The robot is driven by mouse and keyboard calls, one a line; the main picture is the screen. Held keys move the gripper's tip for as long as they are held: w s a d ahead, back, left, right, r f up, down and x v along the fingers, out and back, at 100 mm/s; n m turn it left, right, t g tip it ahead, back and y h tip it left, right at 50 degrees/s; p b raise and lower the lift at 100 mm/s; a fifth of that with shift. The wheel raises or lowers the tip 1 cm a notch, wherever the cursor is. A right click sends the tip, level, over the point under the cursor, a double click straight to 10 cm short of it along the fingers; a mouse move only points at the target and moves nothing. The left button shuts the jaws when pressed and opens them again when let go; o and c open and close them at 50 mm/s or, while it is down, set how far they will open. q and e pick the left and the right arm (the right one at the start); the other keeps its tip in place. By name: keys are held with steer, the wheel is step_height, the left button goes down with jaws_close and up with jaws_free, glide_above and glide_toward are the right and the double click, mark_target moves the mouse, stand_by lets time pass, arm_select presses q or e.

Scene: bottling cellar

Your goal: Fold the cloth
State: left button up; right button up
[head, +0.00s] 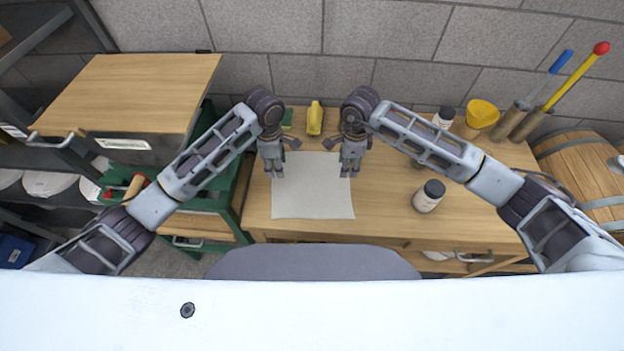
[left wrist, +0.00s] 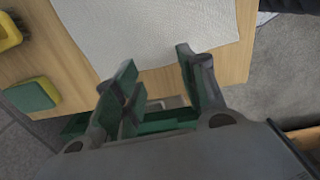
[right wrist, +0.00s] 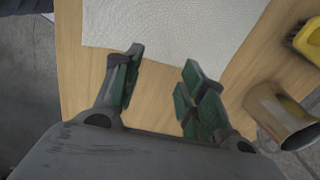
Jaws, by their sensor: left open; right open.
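The white cloth (head: 312,200) lies flat and spread out on the wooden table. It also shows in the left wrist view (left wrist: 150,30) and in the right wrist view (right wrist: 170,25). My left gripper (head: 274,176) is open and empty over the left edge of the cloth, toward its far half. My right gripper (head: 348,176) is open and empty over the right edge, at about the same depth. In the wrist views, the fingers of the left gripper (left wrist: 158,75) and the right gripper (right wrist: 165,62) stand apart with nothing between them. The far corners are partly hidden behind the grippers.
A yellow brush (head: 315,118) and a green sponge (head: 287,118) lie behind the cloth.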

mark_target(279, 183)
arm_select(q)
steer(key=shift+s+r, duration=0.1)
arm_select(e)
steer(key=shift+s+r, duration=0.1)
arm_select(q)
steer(key=shift+f, duration=4.05)
arm_select(e)
steer(key=shift+f, duration=4.05)
arm_select(q)
steer(key=shift+f, duration=0.2)
arm_select(e)
steer(key=shift+f, duration=0.2)
arm_select(q)
steer(key=c, duration=0.5)
arm_select(e)
steer(key=c, duration=0.5)
arm_select(q)
steer(key=shift+f, duration=0.1)
jaws_close()
arm_select(e)
jaws_close()
steer(key=shift+f, duration=0.1)
arm_select(q)
steer(key=shift+r, duration=0.2)
arm_select(e)
steer(key=shift+r, duration=0.25)
